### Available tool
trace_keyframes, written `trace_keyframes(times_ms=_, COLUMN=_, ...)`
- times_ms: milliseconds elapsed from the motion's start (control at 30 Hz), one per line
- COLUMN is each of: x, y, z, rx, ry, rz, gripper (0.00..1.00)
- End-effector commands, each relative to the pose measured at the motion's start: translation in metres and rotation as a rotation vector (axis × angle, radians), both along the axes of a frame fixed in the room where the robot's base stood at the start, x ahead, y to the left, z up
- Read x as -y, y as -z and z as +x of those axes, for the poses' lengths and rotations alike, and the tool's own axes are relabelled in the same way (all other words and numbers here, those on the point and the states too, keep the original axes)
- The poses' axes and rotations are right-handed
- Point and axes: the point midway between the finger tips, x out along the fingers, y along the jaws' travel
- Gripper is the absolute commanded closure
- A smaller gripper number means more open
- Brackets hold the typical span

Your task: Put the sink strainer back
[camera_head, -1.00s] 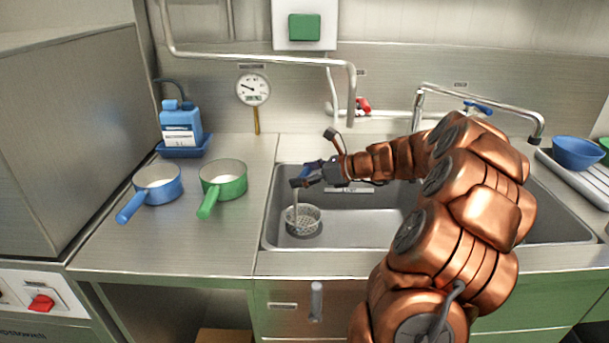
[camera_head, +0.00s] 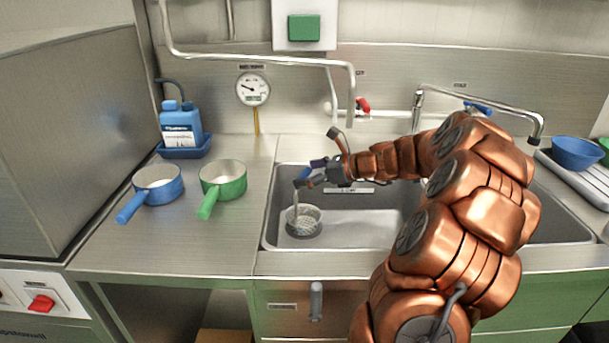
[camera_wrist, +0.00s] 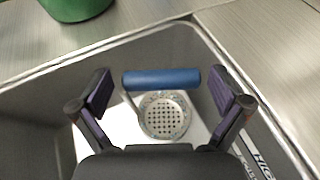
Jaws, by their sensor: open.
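The sink strainer (camera_head: 304,218) is a round perforated metal basket in the left basin, with a dark ring showing around its base. A thin upright stem rises from it to a blue handle bar (camera_wrist: 162,79). In the wrist view the basket (camera_wrist: 165,117) shows below the bar. My gripper (camera_head: 308,174) is inside the basin, above the strainer. Its two fingers (camera_wrist: 161,92) are open on either side of the blue bar, with a gap visible at each end. I cannot tell whether the basket sits fully in the drain.
The basin's steel rim (camera_head: 266,205) surrounds my gripper. A green pan (camera_head: 228,185) and a blue pan (camera_head: 160,188) stand on the counter to the left. A faucet (camera_head: 480,100) arches behind my arm. A blue bowl (camera_head: 577,153) stands on the right drainboard.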

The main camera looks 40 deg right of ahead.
Motion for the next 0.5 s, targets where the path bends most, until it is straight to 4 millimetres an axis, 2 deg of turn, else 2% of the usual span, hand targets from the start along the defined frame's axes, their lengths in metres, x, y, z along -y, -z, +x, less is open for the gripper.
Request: trace_keyframes(times_ms=500, x=0.043, y=-0.035, z=-0.073, rx=0.001, ry=0.003, rz=-0.001, gripper=0.00)
